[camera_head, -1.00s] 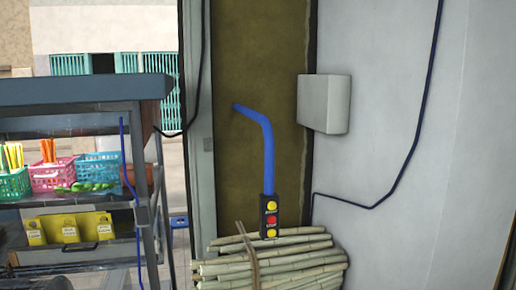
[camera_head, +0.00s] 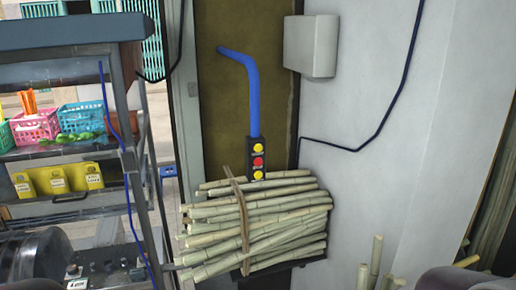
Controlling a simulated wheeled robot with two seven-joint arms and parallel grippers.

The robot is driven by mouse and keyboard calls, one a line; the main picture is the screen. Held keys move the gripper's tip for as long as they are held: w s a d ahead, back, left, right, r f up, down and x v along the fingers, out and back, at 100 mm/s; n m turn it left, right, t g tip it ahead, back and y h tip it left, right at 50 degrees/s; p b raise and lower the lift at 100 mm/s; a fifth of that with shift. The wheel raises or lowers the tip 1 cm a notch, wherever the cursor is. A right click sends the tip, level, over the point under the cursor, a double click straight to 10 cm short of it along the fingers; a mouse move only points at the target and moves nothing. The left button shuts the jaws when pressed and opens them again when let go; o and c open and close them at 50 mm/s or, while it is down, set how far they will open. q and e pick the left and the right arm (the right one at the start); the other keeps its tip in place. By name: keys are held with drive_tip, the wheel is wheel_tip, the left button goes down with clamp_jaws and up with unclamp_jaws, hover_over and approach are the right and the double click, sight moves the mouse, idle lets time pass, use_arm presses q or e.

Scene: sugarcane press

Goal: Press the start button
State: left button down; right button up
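A black control box (camera_head: 257,158) hangs on a blue cable (camera_head: 250,90) behind the sugarcane bundle. It has a yellow button (camera_head: 258,142) at the top, a red button (camera_head: 257,161) in the middle and another yellow button (camera_head: 258,175) at the bottom. The small labels between them are too small to read, so I cannot tell which is the start button. Neither of my grippers can be made out in the head view.
A tied sugarcane bundle (camera_head: 285,222) lies just below and in front of the box. A metal shelf (camera_head: 60,32) with baskets stands at left. A dark machine panel with knobs (camera_head: 108,267) is at lower left. A grey wall box (camera_head: 310,45) is at upper right.

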clamp_jaws()
idle(1.5)
